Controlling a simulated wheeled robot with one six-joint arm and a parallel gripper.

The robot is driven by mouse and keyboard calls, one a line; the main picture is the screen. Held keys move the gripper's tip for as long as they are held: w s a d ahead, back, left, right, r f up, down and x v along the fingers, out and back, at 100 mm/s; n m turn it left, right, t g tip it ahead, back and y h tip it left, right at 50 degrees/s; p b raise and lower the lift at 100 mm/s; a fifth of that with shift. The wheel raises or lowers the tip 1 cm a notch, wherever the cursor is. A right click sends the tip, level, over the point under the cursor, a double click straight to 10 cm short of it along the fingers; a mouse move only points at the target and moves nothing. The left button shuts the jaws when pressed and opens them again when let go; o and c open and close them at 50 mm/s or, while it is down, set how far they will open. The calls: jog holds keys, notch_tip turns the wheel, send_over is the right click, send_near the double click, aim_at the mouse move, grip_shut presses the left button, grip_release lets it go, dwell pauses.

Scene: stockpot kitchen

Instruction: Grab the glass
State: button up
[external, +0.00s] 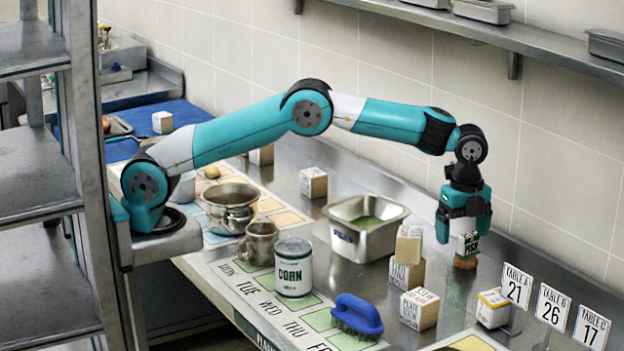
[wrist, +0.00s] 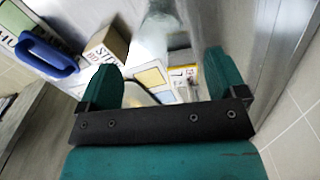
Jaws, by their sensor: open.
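A pale, see-through shape that looks like the glass (wrist: 162,24) shows at the top middle of the wrist view, beyond my fingertips. Its outline is faint, and I cannot make it out clearly in the external view. My gripper (external: 466,238) points down over the right part of the steel counter, close to the back wall. In the wrist view my gripper (wrist: 160,75) has its two teal fingers wide apart, with nothing held between them.
Stacked lettered blocks (external: 407,262), another block (external: 419,309) and a blue brush (external: 357,315) are left of my gripper. A yellow-topped box (external: 493,308) and table number signs (external: 552,306) stand to the front right. A steel pan (external: 365,240) and corn can (external: 293,270) stand farther left.

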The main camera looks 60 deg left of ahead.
aim_at(460, 269)
notch_tip(460, 269, down, 9)
jog(key=shift+d+f+p, duration=0.15)
jog(key=shift+p, duration=1.1)
jog(key=c, duration=1.1)
